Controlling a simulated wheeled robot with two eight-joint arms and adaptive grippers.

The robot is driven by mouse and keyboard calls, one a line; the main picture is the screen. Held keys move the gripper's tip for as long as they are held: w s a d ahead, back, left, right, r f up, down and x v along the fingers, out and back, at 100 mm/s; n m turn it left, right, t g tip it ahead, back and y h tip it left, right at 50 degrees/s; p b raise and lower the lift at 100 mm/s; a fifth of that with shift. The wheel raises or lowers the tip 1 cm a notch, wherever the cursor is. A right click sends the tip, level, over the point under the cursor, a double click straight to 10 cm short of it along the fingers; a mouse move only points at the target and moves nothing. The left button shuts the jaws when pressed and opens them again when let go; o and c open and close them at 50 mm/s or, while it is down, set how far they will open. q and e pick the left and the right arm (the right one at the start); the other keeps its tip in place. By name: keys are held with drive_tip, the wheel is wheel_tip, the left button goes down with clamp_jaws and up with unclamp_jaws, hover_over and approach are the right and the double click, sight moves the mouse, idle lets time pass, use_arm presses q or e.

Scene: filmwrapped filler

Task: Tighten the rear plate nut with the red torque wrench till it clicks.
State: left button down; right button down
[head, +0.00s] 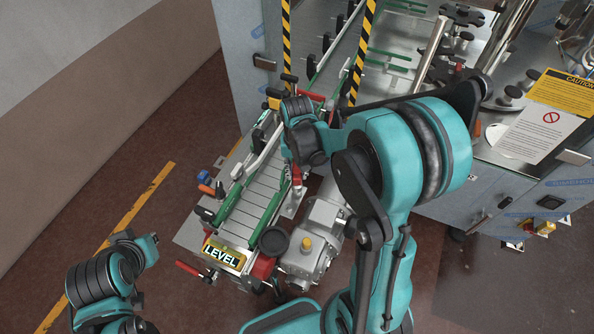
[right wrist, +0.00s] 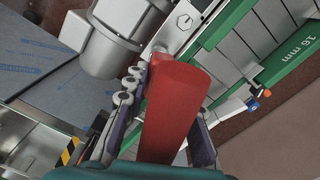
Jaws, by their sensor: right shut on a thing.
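The red torque wrench fills the middle of the right wrist view as a broad red handle (right wrist: 176,105). My right gripper (right wrist: 170,100) is shut on it, with dark fingers on both sides. In the head view a small red part of the wrench (head: 296,177) shows below my right gripper (head: 298,160), beside the conveyor. The wrench's far end reaches a metal plate (right wrist: 180,40), where a hex nut (right wrist: 184,20) shows. I cannot tell whether the wrench sits on a nut. Only part of my left arm shows at lower left; its gripper is out of view.
The slatted conveyor (head: 255,196) with green rails runs left of the wrench. A grey motor (head: 318,240) stands close by, also large in the wrist view (right wrist: 112,38). A LEVEL sign (head: 224,254) marks the conveyor's near end. Floor (head: 130,140) at left is open.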

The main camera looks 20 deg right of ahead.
idle(0.8)
drive_tip(key=shift+f+b, duration=0.15)
drive_tip(key=shift+b, duration=0.25)
drive_tip(key=shift+f+b, duration=0.9)
drive_tip(key=shift+f, duration=0.05)
drive_tip(key=shift+a+m+b, duration=0.1)
drive_tip(key=shift+m+b, duration=0.2)
drive_tip(key=shift+m, duration=1.3)
drive_tip(key=m, duration=0.3)
drive_tip(key=shift+w+b, duration=0.1)
drive_tip(key=shift+b, duration=0.25)
